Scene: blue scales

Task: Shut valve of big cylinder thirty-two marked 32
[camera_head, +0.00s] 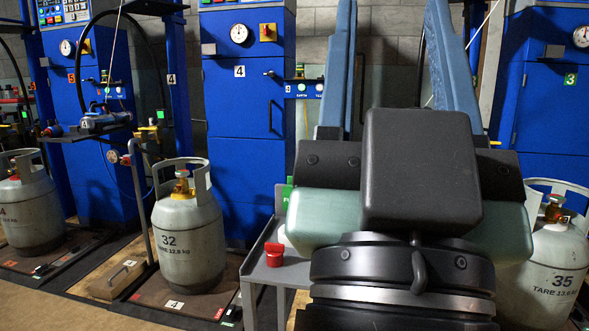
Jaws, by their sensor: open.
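The cylinder marked 32 (187,246) stands upright on a brown scale platform (200,306) at the left of the head view. It is grey-white with a collar around its top. Its valve (182,184), with a reddish knob and a yellow part below, sits inside the collar. My gripper (393,50) fills the right middle of the view, close to the camera. Its two blue-grey fingers point up and stand wide apart, with nothing seen between them. It is to the right of cylinder 32 and apart from it in the picture. The gripper body hides what is behind it.
A cylinder marked 35 (552,262) stands at the right edge, and another cylinder (28,205) at the far left. A grey stand (262,262) with a red cup (274,254) is between cylinder 32 and my gripper. Blue cabinets (235,130) line the back. A hose arm (100,124) hangs at upper left.

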